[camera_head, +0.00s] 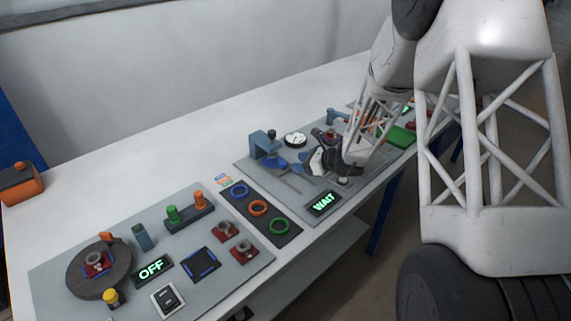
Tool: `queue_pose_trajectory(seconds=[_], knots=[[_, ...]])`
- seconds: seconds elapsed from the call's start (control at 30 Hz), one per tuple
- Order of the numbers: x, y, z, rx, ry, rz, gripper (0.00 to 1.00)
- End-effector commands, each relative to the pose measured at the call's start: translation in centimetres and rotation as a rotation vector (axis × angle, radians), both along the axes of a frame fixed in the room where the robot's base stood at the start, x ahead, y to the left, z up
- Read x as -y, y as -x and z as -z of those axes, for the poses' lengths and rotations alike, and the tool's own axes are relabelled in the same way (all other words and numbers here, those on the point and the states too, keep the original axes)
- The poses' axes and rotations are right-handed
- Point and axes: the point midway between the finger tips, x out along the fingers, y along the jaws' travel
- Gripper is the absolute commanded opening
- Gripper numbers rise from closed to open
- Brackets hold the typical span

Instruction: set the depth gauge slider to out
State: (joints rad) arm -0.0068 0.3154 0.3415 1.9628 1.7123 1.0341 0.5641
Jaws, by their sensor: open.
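My gripper (318,162) hangs low over the middle grey panel (245,170), its fingers pointing down and left. It is open, with nothing seen between its fingers. A blue bracket unit with a dark knob (268,146) stands just left of it, beside a slot in the panel. A round white dial (295,139) lies behind the gripper. I cannot tell for sure which of these is the depth gauge slider, or its setting. My gripper and wrist hide part of the panel.
A display reading WAIT (323,203) is in front of the gripper. The left panel holds a dark turntable (82,283), a display reading OFF (152,269) and orange and green pegs (186,211). A strip with coloured rings (258,208) lies between the panels. The table's back is clear.

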Motion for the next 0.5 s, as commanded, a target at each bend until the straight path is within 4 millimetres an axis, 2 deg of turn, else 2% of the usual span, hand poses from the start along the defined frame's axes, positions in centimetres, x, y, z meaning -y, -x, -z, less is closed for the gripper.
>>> queue_pose_trajectory(seconds=[0.3,0.5], knots=[[-3.3,-1.3,1.4,0.000,0.000,-0.003,0.55],[-4.8,-1.9,2.2,-0.001,0.000,-0.002,0.55]])
